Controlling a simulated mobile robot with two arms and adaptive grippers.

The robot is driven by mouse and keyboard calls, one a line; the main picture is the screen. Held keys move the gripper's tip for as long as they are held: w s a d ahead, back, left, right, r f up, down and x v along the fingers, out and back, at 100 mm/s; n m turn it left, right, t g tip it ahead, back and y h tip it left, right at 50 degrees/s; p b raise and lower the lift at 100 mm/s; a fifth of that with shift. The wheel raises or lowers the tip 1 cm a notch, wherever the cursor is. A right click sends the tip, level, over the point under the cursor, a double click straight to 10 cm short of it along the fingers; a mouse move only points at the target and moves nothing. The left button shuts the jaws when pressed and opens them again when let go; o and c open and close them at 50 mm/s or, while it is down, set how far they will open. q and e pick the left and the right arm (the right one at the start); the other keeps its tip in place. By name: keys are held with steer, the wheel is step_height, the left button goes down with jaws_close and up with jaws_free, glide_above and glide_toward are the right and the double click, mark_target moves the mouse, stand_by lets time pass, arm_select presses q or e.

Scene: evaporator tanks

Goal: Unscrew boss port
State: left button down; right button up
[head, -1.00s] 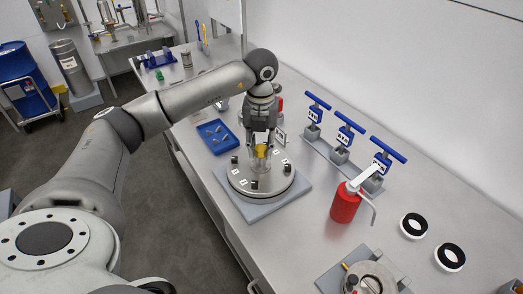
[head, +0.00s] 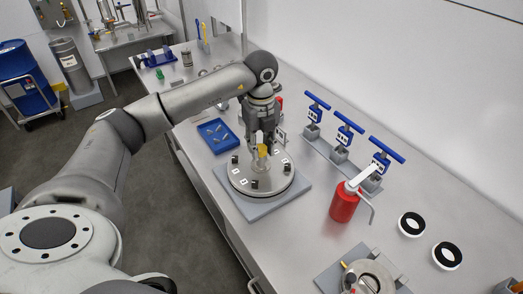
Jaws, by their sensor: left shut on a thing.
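A round metal lid (head: 273,184) with several dark clamps around its rim lies on a grey square base (head: 233,194) on the bench. A boss port stands at its middle, with a yellow part (head: 262,150) at its top. My left gripper (head: 262,146) points straight down over the lid and is shut on the yellow part. The fingers hide some of that part, and I cannot tell its thread. My right gripper does not show.
A blue tray (head: 217,148) with small parts lies left of the lid. A red bottle (head: 344,204) and several blue-handled tools (head: 343,138) stand to the right. Two black-and-white rings (head: 448,256) and another metal fitting (head: 372,278) lie nearer.

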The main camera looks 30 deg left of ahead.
arm_select(q)
steer(key=c, duration=1.4)
jaws_free()
